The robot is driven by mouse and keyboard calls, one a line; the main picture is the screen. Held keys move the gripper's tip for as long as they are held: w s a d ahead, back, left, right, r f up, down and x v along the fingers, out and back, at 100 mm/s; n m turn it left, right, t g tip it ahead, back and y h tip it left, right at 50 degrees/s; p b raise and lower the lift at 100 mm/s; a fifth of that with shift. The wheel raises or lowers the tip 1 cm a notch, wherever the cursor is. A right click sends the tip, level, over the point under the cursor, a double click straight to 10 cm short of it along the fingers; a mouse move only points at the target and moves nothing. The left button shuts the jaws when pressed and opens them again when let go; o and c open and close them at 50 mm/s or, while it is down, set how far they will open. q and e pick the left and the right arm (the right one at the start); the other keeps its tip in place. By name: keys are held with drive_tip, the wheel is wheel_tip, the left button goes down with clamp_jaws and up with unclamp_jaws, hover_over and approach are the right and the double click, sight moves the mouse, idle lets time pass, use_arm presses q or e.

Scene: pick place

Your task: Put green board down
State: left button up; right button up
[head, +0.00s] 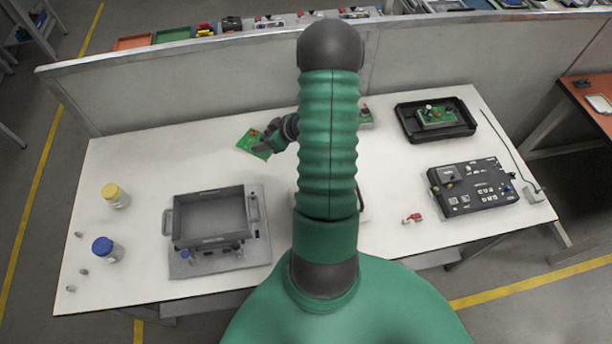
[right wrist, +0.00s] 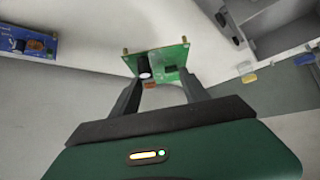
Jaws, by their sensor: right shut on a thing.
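My right gripper (head: 268,146) is at the table's back left-centre, shut on a green board (head: 251,143). In the right wrist view the fingers (right wrist: 160,88) close on the board (right wrist: 168,60), which carries a dark cylindrical part and brass-coloured posts. The board looks tilted; I cannot tell whether it touches the white table (head: 150,160). Another green board (head: 436,115) lies in a black tray (head: 408,126) at the back right. My left gripper is not in view.
A grey bin (head: 208,240) stands front left, beside yellow-lidded (head: 115,196) and blue-lidded (head: 107,250) jars. A black control panel (head: 472,187) and a small red part (head: 412,218) are at right. My arm hides the table's middle. A blue board (right wrist: 28,42) shows in the wrist view.

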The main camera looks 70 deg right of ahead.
drive_tip(key=shift+s+d+f+m+h, duration=0.3)
drive_tip(key=shift+s+d+f, duration=0.1)
drive_tip(key=shift+s+d, duration=0.2)
drive_tip(key=f+b, duration=0.1)
drive_tip(key=f, duration=0.8)
drive_tip(key=shift+w+d+b, duration=0.1)
drive_tip(key=shift+d+b, duration=0.1)
drive_tip(key=shift+b, duration=0.2)
drive_tip(key=shift+c, duration=0.6)
drive_tip(key=shift+a, duration=0.15)
drive_tip(key=o, duration=1.4)
drive_tip(key=shift+a, duration=0.1)
drive_tip(key=shift+c, duration=0.2)
drive_tip(key=shift+o, duration=0.7)
